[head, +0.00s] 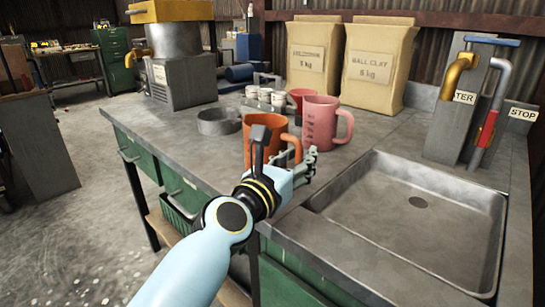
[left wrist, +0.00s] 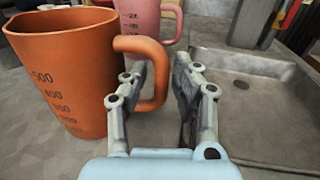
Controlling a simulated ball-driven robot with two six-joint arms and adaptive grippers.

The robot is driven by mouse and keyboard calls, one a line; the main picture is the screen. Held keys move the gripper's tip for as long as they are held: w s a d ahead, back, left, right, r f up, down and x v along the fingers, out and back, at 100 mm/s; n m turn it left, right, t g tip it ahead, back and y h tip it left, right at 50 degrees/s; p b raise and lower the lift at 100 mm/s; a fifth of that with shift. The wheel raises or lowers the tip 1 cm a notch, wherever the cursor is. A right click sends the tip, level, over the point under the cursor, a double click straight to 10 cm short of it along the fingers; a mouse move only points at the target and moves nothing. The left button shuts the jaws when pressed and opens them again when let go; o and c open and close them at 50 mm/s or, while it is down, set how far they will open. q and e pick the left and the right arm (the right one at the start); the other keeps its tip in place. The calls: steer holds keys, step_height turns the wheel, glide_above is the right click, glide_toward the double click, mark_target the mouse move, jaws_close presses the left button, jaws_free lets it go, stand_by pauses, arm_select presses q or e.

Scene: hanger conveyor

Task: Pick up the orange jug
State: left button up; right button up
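The orange jug (head: 278,127) stands upright on the grey worktop, left of the sink in the head view, partly hidden behind my left wrist. In the left wrist view the jug (left wrist: 70,75) fills the left side, with dark measuring marks, and its loop handle (left wrist: 159,80) points right. My left gripper (head: 306,160) is at the handle. In the left wrist view the gripper (left wrist: 158,82) is open, with the handle's outer bar between its fingers, nearer the left one. A clear gap shows between the bar and the right finger. My right gripper is not in view.
A pink jug (head: 319,118) stands just behind the orange one, with a red mug (head: 300,94) behind it. A grey round dish (head: 218,121) is to the left. The sink (head: 405,200) lies to the right. Two clay bags (head: 376,65) stand at the back.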

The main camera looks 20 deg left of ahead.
arm_select(q)
steer(key=shift+w, duration=0.2)
jaws_close()
steer(key=shift+r, duration=0.1)
